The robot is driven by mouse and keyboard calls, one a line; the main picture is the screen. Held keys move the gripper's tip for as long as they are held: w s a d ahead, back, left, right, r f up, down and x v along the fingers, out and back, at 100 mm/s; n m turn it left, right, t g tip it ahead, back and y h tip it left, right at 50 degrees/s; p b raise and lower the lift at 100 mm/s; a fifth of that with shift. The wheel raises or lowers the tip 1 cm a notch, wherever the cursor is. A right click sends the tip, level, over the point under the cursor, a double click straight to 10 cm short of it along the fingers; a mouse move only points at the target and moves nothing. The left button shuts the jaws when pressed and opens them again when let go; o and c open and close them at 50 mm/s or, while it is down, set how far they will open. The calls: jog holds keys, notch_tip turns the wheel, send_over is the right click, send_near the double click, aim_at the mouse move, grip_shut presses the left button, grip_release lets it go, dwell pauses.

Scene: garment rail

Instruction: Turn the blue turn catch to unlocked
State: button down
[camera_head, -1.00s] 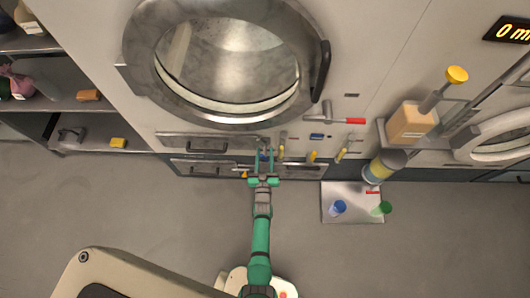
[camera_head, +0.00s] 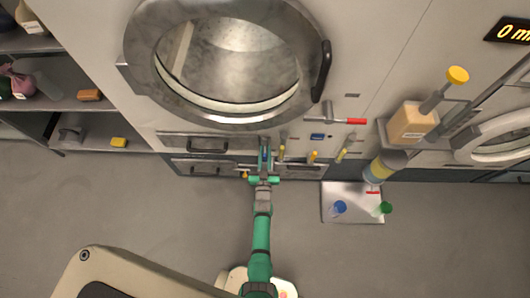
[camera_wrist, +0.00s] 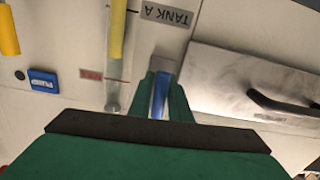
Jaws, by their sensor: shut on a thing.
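The blue turn catch (camera_wrist: 160,97) is between the two green fingers of my gripper (camera_wrist: 163,98) in the wrist view. Its blue bar runs up and down in that picture, in line with the fingers. A grey metal part shows just beyond it. In the head view, the catch (camera_head: 265,155) is a small blue spot low on the machine front, below the large round door. My gripper (camera_head: 265,153) reaches up to it from below and is shut on it. The fingers hide its sides, and I cannot read its lock marking.
A red-handled lever (camera_head: 355,121) and a blue labelled block (camera_head: 318,136) are farther right. A drawer handle (camera_head: 208,145) is at left. A tray (camera_head: 352,216) with cups lies on the floor; the floor at left is clear.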

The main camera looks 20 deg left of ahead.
jog(key=m, duration=0.3)
jog(key=shift+d+m, duration=0.1)
jog(key=shift+m, duration=0.2)
jog(key=c, duration=2.5)
grip_release()
jog(key=shift+m, duration=0.8)
jog(key=shift+c, duration=0.2)
jog(key=shift+w+d+r, duration=0.1)
jog(key=o, duration=0.9)
jog(key=shift+s, duration=0.6)
jog(key=v, duration=0.9)
jog(key=shift+s+d, duration=0.15)
jog(key=shift+s, duration=0.2)
